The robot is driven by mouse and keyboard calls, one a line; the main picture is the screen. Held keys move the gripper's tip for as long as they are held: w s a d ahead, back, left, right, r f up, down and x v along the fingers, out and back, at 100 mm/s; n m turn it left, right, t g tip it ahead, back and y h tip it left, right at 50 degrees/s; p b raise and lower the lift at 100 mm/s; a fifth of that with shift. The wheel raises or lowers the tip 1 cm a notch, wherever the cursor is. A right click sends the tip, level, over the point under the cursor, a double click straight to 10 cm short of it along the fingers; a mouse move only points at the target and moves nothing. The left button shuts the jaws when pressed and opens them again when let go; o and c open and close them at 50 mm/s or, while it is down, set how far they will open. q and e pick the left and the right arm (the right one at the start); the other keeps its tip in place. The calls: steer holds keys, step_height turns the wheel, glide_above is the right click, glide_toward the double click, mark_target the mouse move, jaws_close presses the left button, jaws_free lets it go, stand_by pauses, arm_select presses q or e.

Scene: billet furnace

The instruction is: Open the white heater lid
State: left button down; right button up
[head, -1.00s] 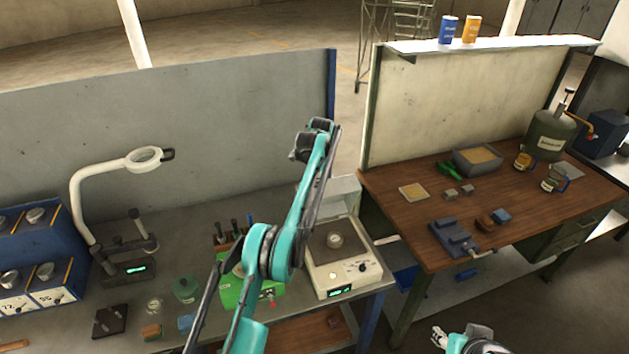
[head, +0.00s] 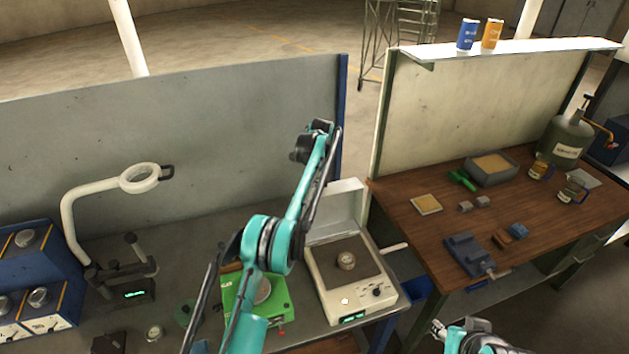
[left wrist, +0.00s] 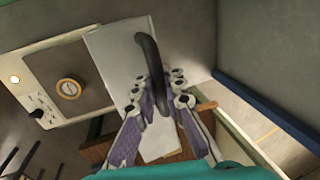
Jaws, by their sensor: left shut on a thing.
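The white heater (head: 340,308) stands on the grey bench, its dark top plate exposed with a small round piece (head: 346,260) on it. Its white lid (head: 345,205) stands up at the back edge, clear of the plate. In the left wrist view the heater (left wrist: 25,75) is at left and the pale lid (left wrist: 110,60) is beside it. My left gripper (left wrist: 165,88) is shut on the lid's dark curved handle (left wrist: 147,50). In the head view my left arm covers part of the lid and its fingers are hidden. My right gripper (head: 438,328) is low at right; its jaw state is unclear.
A green scale (head: 275,305) stands left of the heater. A magnifier lamp (head: 75,215) and blue control boxes (head: 35,255) are farther left. A grey partition (head: 180,130) is behind the bench. The wooden table (head: 410,235) with a vise (head: 468,255) is at right.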

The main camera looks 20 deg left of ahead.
arm_select(q)
steer(key=shift+r, duration=0.1)
steer(key=c, duration=1.9)
jaws_free()
steer(key=shift+o, duration=0.2)
steer(key=v, duration=1.2)
